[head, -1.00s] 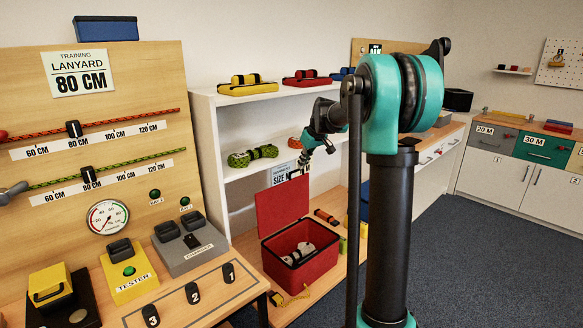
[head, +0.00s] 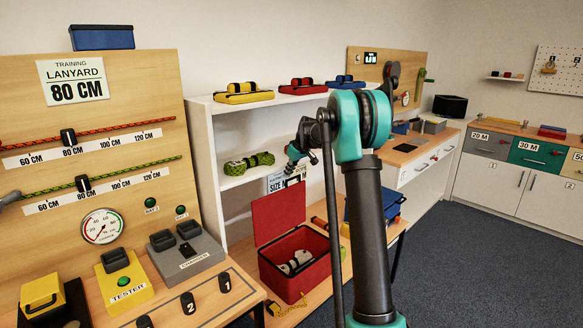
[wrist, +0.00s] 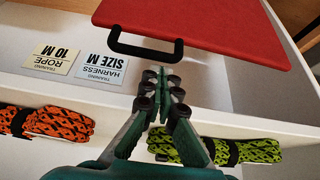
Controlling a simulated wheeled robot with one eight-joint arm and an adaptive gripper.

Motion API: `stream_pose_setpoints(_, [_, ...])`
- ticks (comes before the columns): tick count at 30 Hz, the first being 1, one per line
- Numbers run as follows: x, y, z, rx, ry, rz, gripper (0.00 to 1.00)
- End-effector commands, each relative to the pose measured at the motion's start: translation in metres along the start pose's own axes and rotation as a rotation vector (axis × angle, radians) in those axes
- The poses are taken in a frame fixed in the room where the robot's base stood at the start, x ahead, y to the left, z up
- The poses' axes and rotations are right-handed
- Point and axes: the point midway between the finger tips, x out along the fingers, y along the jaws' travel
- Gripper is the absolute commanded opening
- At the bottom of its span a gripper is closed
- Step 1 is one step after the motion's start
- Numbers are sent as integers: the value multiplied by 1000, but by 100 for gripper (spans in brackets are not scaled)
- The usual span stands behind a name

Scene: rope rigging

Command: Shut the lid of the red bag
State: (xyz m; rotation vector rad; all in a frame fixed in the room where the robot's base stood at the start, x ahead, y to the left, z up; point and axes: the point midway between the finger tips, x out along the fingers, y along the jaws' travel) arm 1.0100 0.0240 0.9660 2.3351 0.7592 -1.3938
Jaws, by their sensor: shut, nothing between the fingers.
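The red bag (head: 318,278) stands on the low wooden bench in the head view. Its red lid (head: 279,214) is up, roughly upright at the back left, and a pale item (head: 296,261) lies inside the bag. In the wrist view the lid (wrist: 205,22) is at the top with its black handle (wrist: 146,50) near my fingertips. My gripper (wrist: 164,75) is shut and empty, just short of the handle, with a small gap seeming to remain. In the head view my gripper (head: 296,172) is above the lid's upper right edge.
A white shelf (head: 213,150) stands behind the bag, with a green rope bundle (head: 248,163) on it. An orange rope bundle (wrist: 55,124) shows in the wrist view. A blue box (head: 375,203) is right of the bag. A counter with button boxes (head: 125,281) is at left.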

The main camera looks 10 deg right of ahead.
Motion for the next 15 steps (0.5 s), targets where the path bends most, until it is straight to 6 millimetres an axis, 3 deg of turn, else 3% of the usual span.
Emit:
stream_pose_setpoints(4, [10,0,0,0,0,0,0])
stream_pose_setpoints(15, [11,0,0,0,1,0,0])
